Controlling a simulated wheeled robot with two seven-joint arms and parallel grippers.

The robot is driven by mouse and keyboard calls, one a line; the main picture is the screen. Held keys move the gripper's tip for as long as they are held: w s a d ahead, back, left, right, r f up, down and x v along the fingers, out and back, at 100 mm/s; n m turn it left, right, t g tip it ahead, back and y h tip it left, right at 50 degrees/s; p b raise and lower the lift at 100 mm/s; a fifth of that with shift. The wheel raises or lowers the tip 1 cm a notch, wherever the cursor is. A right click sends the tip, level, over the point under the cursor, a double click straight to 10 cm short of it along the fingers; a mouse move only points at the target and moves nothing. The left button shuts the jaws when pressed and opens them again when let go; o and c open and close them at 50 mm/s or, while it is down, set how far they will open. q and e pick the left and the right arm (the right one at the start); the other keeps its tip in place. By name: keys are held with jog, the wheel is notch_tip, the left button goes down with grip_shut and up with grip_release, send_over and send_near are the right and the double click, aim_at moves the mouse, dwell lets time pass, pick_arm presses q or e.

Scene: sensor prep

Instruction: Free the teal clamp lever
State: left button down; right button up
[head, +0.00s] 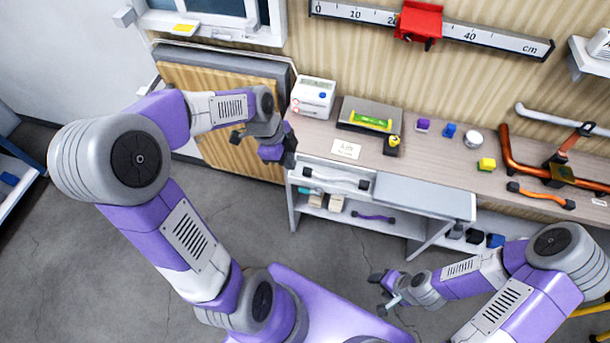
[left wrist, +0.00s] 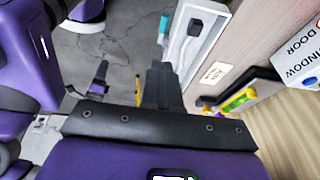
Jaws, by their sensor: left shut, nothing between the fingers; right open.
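A small teal piece (head: 304,190) shows at the left end of the white cabinet's open front, below the worktop. A teal piece also shows beside the pale drawer front in the left wrist view (left wrist: 163,28). It is too small to tell whether it is the clamp lever or what holds it. My left gripper (head: 289,158) is shut and empty, in the air at the worktop's left front corner, above and left of the teal piece. Its fingers show in the left wrist view (left wrist: 160,88). My right gripper (head: 384,291) is open and empty, low in front of the cabinet.
The worktop (head: 425,160) carries a white box (head: 313,97), a grey plate with a green level (head: 371,122), a small label card (head: 346,149), several small blocks and copper pipes at the right. A grey panel (head: 425,195) juts from the cabinet. The floor before it is clear.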

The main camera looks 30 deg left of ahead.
pick_arm(q)
jog(key=shift+s+f, duration=0.1)
jog(key=b, duration=0.3)
send_near(305, 190)
jog(key=x, duration=0.5)
jog(key=shift+s+d, duration=0.15)
jog(key=shift+d, duration=0.1)
jog(key=shift+f, duration=0.7)
